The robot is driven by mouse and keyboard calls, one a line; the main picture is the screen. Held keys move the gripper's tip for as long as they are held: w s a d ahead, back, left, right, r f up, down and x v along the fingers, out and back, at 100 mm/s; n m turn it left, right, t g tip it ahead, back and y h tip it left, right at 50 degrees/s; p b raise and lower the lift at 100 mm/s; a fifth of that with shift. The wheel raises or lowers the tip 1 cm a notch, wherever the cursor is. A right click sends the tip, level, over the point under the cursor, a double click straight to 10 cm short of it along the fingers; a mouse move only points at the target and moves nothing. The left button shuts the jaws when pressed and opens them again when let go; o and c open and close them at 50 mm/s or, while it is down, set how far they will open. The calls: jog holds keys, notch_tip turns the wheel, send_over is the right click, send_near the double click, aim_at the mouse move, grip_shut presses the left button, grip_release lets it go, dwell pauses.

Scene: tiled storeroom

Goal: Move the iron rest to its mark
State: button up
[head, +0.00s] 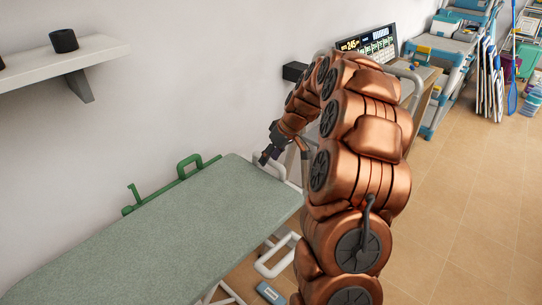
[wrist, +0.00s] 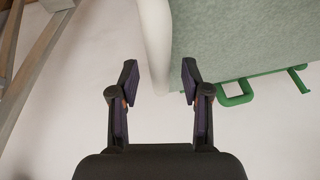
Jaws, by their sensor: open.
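The iron rest seems to be the white tube loop (head: 268,171) at the right end of the green ironing board (head: 165,245). In the wrist view a white tube (wrist: 156,40) runs along the board's end, and its tip lies between my fingers in the picture. My gripper (head: 266,157) is at the far corner of this end, beside the white loop. In the wrist view my gripper (wrist: 158,82) is open, one finger on each side of the tube. I cannot tell whether they touch it. No mark is clearly visible.
A green rail with a handle (head: 190,165) runs along the board's wall-side edge, and also shows in the wrist view (wrist: 237,92). A shelf (head: 60,62) is on the wall at left. A display panel (head: 370,43) and trolley (head: 437,60) stand beyond my arm.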

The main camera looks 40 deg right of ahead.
grip_shut()
dwell(0.3)
dwell(0.4)
